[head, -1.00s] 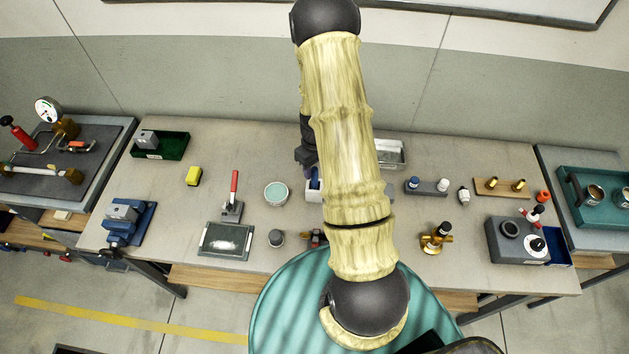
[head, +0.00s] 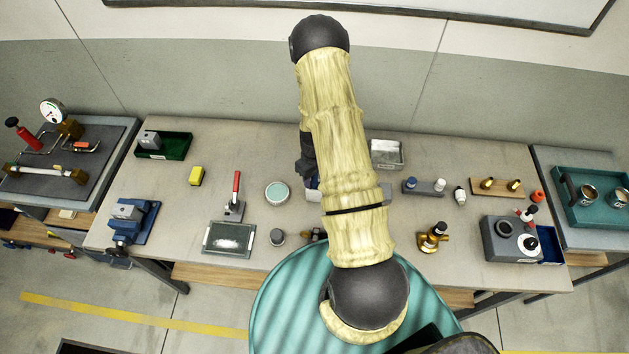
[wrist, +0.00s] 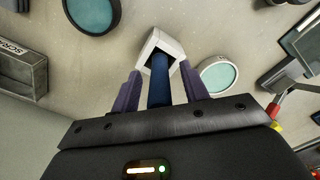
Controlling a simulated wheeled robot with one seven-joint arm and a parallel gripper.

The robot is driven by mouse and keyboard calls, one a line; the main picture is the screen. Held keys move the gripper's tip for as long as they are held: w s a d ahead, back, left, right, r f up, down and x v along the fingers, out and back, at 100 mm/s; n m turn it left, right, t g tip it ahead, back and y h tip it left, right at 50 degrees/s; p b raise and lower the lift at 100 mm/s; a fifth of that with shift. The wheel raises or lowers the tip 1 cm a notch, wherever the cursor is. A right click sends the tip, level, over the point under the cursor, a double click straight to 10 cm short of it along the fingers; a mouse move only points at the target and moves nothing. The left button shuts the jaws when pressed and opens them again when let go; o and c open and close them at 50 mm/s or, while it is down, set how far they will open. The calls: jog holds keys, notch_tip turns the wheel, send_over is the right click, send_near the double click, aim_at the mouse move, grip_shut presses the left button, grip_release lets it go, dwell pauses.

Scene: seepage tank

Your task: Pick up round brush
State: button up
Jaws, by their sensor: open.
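The round brush shows as a blue upright handle (wrist: 159,85) in the wrist view. It stands in a white square holder (wrist: 165,45); its bristle end is hidden. My gripper (wrist: 161,74) is open, with one purple finger on each side of the blue handle. I cannot tell whether either finger touches it. In the head view the white holder (head: 312,195) shows only in part, left of my arm, and my wrist hides most of the brush.
A round teal-topped dish (head: 277,192) stands close left of the holder. A red-handled lever tool (head: 235,195) is further left. A metal scrap tray (head: 386,154) lies behind right.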

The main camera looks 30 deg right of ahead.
jog(key=shift+c, duration=0.3)
grip_shut()
jog(key=shift+r, duration=0.1)
jog(key=shift+r+b, duration=2)
jog(key=shift+r, duration=2.95)
